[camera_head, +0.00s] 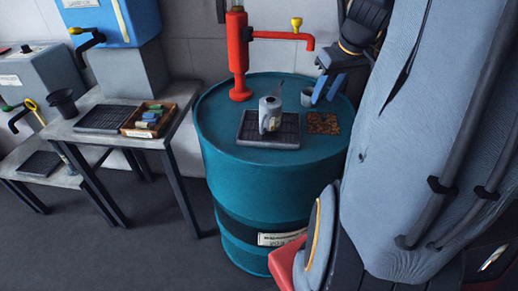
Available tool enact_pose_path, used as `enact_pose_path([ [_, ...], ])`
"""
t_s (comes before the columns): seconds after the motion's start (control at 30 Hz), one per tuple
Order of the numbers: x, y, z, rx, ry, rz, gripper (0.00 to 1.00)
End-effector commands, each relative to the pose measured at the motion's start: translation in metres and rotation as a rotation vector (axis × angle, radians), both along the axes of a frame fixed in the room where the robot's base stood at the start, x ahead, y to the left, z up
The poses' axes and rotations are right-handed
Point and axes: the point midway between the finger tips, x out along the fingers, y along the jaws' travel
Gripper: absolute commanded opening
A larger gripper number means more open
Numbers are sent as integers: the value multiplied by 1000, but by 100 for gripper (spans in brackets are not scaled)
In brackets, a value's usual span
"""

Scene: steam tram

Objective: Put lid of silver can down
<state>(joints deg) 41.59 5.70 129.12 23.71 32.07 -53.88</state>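A silver can (270,115) stands upright on a black grid tray (256,139) on top of a teal drum (228,131). A thin piece sticks up at its upper right; I cannot tell whether its top is open. A small grey round piece (307,98), possibly the lid, is right of the can, beside my gripper's left finger. My gripper (325,100) points down over the drum's right side with two blue fingers. I cannot tell whether they touch or hold the grey piece.
A red pump (239,55) with a side spout rises behind the can. A brown flat mat (323,123) lies right of the tray. At left, a table holds a black tray (104,119), a wooden box (149,120) of coloured blocks and a dark cup (64,102).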

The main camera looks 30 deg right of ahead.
Motion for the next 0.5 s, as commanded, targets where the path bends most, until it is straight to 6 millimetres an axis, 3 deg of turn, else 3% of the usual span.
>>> enact_pose_path([
  [0.1,6,68,-19,28,63,40,32],
  [0.3,-10,169,-49,38,171,81,32],
  [0.5,-42,242,-70,13,248,111,32],
])
